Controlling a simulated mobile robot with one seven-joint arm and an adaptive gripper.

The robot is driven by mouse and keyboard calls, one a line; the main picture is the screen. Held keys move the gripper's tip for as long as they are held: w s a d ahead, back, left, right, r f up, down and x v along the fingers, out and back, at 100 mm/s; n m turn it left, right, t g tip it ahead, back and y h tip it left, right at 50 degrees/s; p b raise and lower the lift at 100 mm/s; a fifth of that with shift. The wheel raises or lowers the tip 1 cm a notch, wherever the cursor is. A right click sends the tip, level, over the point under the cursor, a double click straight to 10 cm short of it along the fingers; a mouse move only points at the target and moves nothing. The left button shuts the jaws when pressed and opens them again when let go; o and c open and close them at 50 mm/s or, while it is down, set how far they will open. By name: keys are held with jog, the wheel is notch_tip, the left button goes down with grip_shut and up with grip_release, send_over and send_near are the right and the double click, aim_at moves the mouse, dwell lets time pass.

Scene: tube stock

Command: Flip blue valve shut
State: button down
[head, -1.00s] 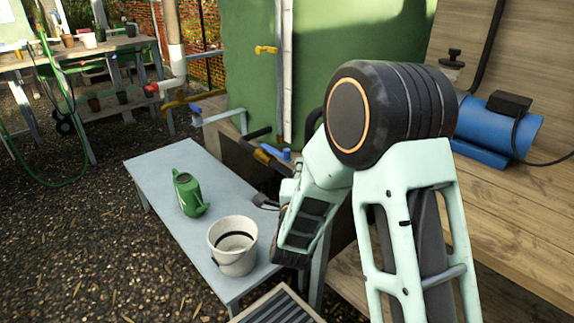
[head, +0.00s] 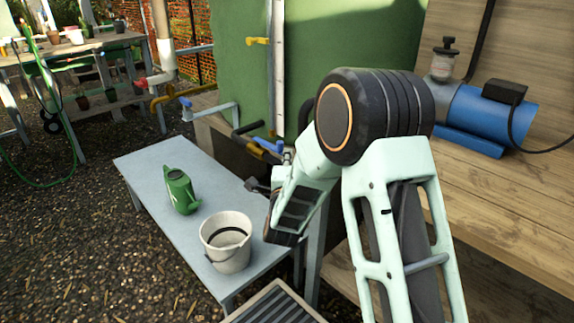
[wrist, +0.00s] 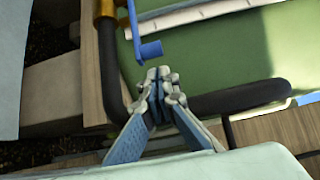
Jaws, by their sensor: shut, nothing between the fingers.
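The blue valve handle (head: 268,146) is in the head view beside the dark and yellow pipe, left of my arm. In the head view my arm hides most of the gripper. A second blue handle (head: 186,102) sits on a yellow pipe farther left.
A dark pipe (wrist: 240,98) runs right of my fingers in the wrist view, in front of the green tank (head: 240,60). A grey table (head: 150,165) holds a green watering can (head: 181,191) and a white bucket (head: 225,258). A blue pump (head: 480,120) is at right.

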jog(key=shift+w+b, duration=0.35)
jog(key=shift+w, duration=1.95)
jog(key=shift+s+a, duration=0.1)
